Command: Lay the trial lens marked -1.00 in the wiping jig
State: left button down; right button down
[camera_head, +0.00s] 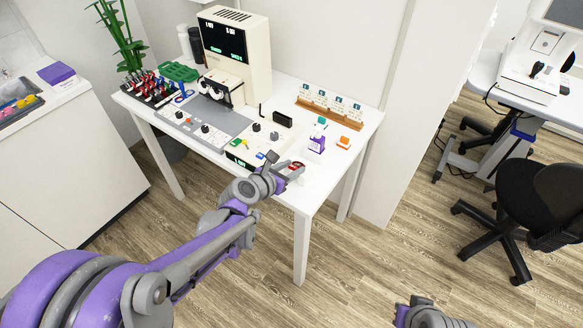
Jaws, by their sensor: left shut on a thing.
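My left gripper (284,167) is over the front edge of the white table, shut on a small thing. A small red and dark piece (298,165) shows at its fingertips; it looks like a red-rimmed trial lens, but no marking can be read. A rack of trial lenses (152,88) with red and black rims stands at the table's left end. I cannot tell for sure which thing is the wiping jig. A white unit with knobs (252,147) lies just behind the left gripper. Part of my right gripper or wrist (430,314) shows at the bottom edge, its fingers unclear.
A black chair (535,205) stands at the right.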

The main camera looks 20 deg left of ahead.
pick_arm(q)
jog(key=shift+c, duration=1.6)
grip_release()
jog(key=p+v, duration=0.1)
jog(key=v, duration=0.9)
jog(key=shift+s+r, duration=0.15)
jog(key=shift+s, duration=0.2)
